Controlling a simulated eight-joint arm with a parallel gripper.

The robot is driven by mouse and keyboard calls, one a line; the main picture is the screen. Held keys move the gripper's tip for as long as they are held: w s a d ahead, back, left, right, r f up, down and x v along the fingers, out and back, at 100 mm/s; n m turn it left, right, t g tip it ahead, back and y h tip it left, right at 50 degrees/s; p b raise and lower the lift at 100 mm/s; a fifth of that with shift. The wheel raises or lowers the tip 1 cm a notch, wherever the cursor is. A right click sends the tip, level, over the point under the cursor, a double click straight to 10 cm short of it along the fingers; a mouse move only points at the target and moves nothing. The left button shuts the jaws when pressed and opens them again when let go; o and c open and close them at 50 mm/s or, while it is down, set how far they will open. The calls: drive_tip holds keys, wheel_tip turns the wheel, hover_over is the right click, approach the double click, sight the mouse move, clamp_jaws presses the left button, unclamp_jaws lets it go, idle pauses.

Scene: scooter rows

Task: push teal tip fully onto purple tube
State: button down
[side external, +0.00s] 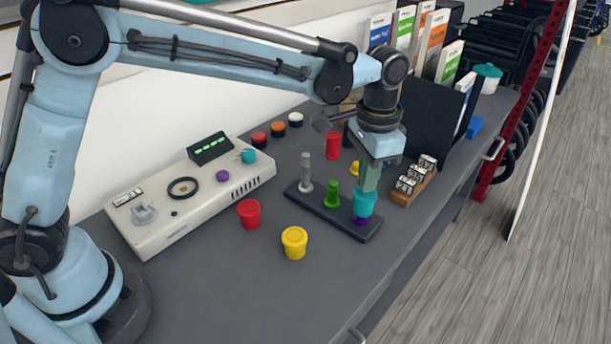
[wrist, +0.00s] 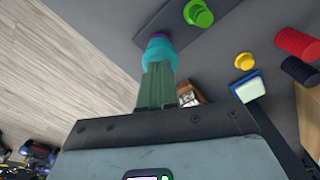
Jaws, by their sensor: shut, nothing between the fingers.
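The teal tip (side external: 364,203) sits on top of the purple tube (side external: 361,221), at the right end of a dark base plate (side external: 372,233). Only a little of the purple tube shows below the tip. In the wrist view, the teal tip (wrist: 159,54) is just beyond my fingers, with the purple part (wrist: 158,38) behind it. My gripper (side external: 368,189) points down, directly over the tip. Its green fingers are shut with nothing between them, and their ends appear to touch the tip's top. The fingers also show in the wrist view (wrist: 157,71).
On the same plate stand a green tube (side external: 331,194) and a grey tube (side external: 305,172). A red cup (side external: 249,213) and a yellow cup (side external: 294,242) are in front. A wooden rack (side external: 414,184) stands close on the right. A white device (side external: 190,205) is at the left.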

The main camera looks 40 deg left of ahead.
drive_tip(key=shift+f, duration=1.1)
idle(0.6)
wheel_tip(320, 180, up, 9)
drive_tip(key=shift+f, duration=0.2)
idle(1.1)
drive_tip(key=s+a+r+n+t, duration=0.3)
drive_tip(key=s+a, duration=0.3)
drive_tip(key=a, duration=0.5)
drive_tip(key=s+a+f+n+t, duration=0.3)
drive_tip(key=s+a+f+t, duration=0.1)
drive_tip(key=s+a, duration=0.3)
drive_tip(key=shift+s+a+f, duration=0.4)
drive_tip(key=shift+s+f, duration=0.3)
drive_tip(key=shift+s, duration=0.3)
